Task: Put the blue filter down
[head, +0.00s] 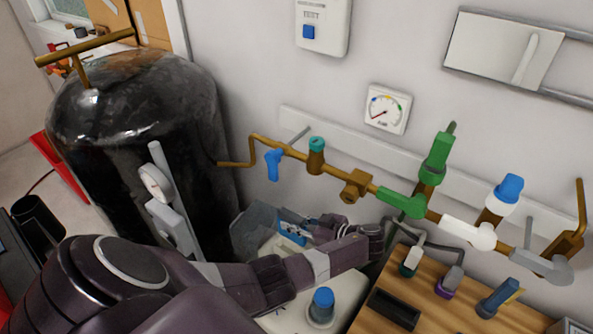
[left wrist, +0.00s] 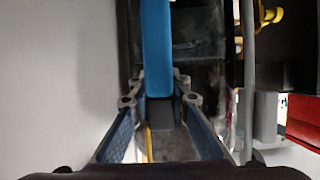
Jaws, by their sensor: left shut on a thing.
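My left gripper (head: 304,229) is in the middle of the head view, in front of the wall and below the brown pipe. It is shut on the blue filter, which shows as a small blue patch (head: 291,235) partly covered by the fingers. In the left wrist view the filter is a long blue piece (left wrist: 157,50) with a dark lower end, reaching down between the fingertips (left wrist: 159,101). A grey open-topped tray (head: 247,230) is beside and behind the gripper; I cannot tell whether the filter touches it. My right gripper is not in view.
A pipe run (head: 357,185) with valves and fittings crosses the wall above the gripper. A large black tank (head: 140,115) stands left. A wooden rack (head: 375,322) with several coloured-ended pieces stands right. A blue knob (head: 323,299) rises from the white unit below my forearm.

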